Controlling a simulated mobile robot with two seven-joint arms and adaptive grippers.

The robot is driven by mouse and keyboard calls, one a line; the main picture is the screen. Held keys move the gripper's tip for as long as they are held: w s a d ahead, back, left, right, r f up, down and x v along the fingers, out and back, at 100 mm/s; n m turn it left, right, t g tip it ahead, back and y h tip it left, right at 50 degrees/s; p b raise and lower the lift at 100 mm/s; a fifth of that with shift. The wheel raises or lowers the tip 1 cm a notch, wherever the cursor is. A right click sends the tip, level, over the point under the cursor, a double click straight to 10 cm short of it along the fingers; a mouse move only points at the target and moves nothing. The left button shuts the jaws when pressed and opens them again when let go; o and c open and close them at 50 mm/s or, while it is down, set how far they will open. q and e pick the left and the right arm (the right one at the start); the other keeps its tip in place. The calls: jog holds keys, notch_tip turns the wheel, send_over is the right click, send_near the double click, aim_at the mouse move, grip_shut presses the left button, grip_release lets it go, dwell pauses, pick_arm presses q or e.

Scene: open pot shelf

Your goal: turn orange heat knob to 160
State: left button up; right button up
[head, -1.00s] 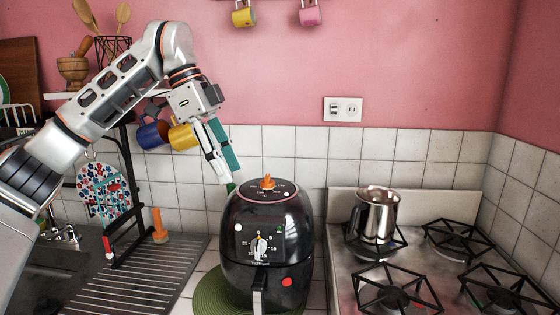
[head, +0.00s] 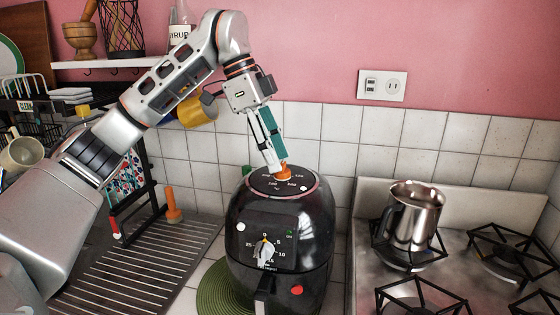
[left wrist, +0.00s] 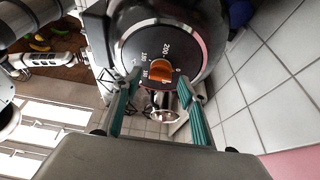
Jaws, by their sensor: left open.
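The orange heat knob (head: 284,172) sits on top of the black air fryer (head: 290,222). My left gripper (head: 277,164) comes down from above and left, with its fingertips at the knob in the head view. In the left wrist view the orange knob (left wrist: 161,70) lies just beyond the two spread teal fingers (left wrist: 155,88), between their lines. The fingers are open and I cannot tell whether either touches the knob. Dial numbers, 200 among them, show around the knob. My right gripper is not in view.
A steel pot (head: 412,215) stands on the stove at the right. A metal drainboard (head: 155,265) with an upright orange-handled thing (head: 172,205) lies at the left. A white timer dial (head: 265,250) is on the fryer's front. A tiled wall (head: 400,140) stands behind.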

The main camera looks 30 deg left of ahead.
pick_arm(q)
jog(key=shift+x, duration=1.05)
jog(key=c, duration=1.1)
